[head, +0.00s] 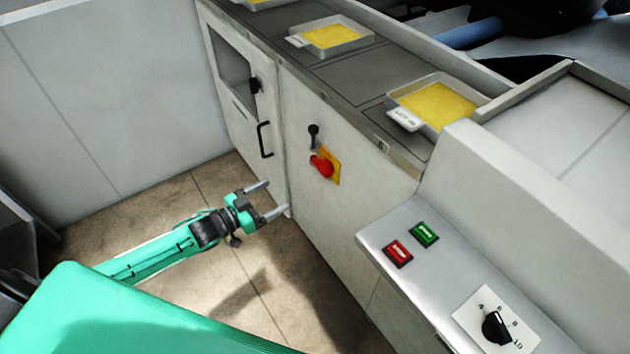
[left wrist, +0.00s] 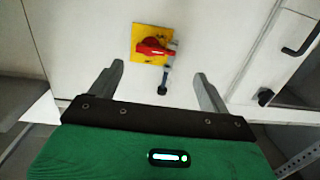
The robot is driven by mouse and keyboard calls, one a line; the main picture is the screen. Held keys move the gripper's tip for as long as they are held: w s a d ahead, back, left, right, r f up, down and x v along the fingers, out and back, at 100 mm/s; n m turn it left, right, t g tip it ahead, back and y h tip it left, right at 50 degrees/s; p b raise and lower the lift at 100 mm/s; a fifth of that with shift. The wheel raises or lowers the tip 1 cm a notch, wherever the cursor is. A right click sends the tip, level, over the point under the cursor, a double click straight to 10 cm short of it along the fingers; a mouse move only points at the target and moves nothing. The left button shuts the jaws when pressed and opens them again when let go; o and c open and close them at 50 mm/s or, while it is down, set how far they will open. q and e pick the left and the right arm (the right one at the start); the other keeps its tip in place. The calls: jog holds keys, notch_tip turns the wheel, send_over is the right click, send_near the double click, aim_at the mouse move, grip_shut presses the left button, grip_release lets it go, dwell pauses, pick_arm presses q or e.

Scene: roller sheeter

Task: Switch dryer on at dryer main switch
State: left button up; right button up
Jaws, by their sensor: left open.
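The dryer main switch is a red rotary handle (head: 321,166) on a yellow plate (head: 334,174), set in the white cabinet front. In the left wrist view the red handle (left wrist: 152,49) lies roughly sideways on its yellow plate (left wrist: 146,34), beyond my fingertips. My left gripper (head: 275,199) is open and empty, below and to the left of the switch in the head view, apart from it. Its two fingers (left wrist: 160,78) also show in the left wrist view, with the switch between and beyond them. My right gripper is not in view.
A black lever (head: 313,135) sticks out just above the switch. A cabinet door with a black handle (head: 264,139) is to its left. A sloped panel holds a green button (head: 424,235), a red button (head: 397,253) and a black dial (head: 496,328). Trays of yellow material (head: 437,104) stand on top.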

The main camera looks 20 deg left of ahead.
aim_at(319, 170)
pick_arm(q)
jog(key=shift+m+h, duration=0.3)
jog(key=shift+h, duration=0.2)
jog(key=x, duration=0.4)
jog(key=r+x, duration=0.1)
jog(key=x, duration=0.4)
jog(key=r+x, duration=0.1)
jog(key=x, duration=0.4)
jog(key=shift+s+d, duration=0.25)
jog(key=shift+d, duration=0.2)
jog(key=c, duration=1)
